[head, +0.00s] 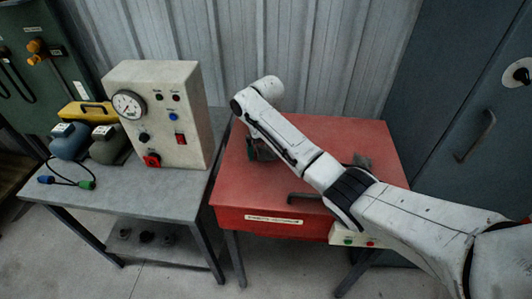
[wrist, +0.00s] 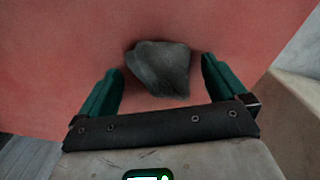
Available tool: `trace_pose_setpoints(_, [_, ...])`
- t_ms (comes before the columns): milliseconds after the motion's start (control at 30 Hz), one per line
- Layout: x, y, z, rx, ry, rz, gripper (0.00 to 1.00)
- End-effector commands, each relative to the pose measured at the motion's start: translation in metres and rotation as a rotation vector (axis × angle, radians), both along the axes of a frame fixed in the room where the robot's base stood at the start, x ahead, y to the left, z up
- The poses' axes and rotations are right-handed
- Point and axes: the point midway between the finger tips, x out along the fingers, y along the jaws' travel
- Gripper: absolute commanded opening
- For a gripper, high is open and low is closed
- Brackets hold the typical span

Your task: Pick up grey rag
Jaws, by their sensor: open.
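The grey rag (wrist: 158,68) lies crumpled on the red surface in the wrist view. It shows between the two green fingers of my gripper (wrist: 162,70), with a gap on either side. My gripper is open and empty, pointing down at the rag. In the head view, my gripper (head: 262,150) is low over the left part of the red bench (head: 310,130). I cannot make out the rag under it there.
A dark grey item (head: 362,161) lies on the bench behind my arm, partly hidden. A beige gauge box (head: 162,115) stands on the grey table (head: 150,190) to the left. A corrugated wall (head: 310,50) is behind, a dark cabinet (head: 450,90) at right.

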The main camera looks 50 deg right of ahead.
Motion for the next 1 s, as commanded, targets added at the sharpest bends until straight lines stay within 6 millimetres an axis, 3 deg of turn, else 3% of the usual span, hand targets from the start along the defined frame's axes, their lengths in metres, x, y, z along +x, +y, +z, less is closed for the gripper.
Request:
trace_pose_setpoints(133, [0.0001, 0.0000, 0.0002, 0.000, 0.000, 0.000, 0.97])
trace_pose_setpoints(733, [0.0004, 0.0000, 0.0007, 0.000, -0.001, 0.001, 0.40])
trace_pose_setpoints(1000, [0.0005, 0.0001, 0.0014, 0.000, -0.001, 0.001, 0.38])
